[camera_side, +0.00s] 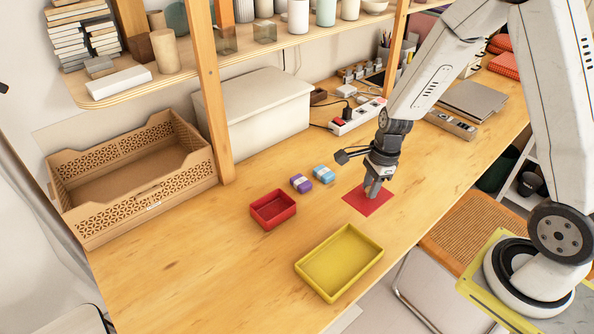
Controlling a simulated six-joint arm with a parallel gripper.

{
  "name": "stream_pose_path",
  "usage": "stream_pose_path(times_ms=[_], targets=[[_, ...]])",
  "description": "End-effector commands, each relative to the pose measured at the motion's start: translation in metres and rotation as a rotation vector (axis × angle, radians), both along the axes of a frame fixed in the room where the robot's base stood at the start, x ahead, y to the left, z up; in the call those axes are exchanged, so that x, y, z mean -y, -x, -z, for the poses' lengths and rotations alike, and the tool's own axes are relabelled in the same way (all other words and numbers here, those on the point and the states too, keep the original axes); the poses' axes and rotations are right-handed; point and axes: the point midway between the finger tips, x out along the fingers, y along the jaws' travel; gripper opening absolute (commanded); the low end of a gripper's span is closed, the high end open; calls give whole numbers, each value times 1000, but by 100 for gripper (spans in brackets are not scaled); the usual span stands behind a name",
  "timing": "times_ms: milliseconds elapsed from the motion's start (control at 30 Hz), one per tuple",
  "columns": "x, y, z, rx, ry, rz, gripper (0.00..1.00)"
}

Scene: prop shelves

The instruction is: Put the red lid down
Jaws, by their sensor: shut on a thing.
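The red lid (361,203) is a flat red square at the right of the middle of the desk. My gripper (372,192) points down over it and is shut, with its fingertips at the lid's upper right part. The fingers hide a little of the lid. The lid looks level and close to the desk top; I cannot tell whether it touches the wood. An open, empty red box (273,224) stands to the left of the lid.
A yellow tray (310,287) lies in front. A purple block (301,184) and a blue block (324,174) sit behind. A wooden shelf post (208,90), a white box (262,130) and a brown crate (100,232) stand at the left and back. The front left desk is clear.

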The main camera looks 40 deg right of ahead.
Motion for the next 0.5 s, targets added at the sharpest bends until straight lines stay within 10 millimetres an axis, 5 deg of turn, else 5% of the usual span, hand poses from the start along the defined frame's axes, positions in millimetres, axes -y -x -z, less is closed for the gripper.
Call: stream_pose_path(times_ms=[500], targets=[[6, -58, 43, -2, -1, -1, 0]])
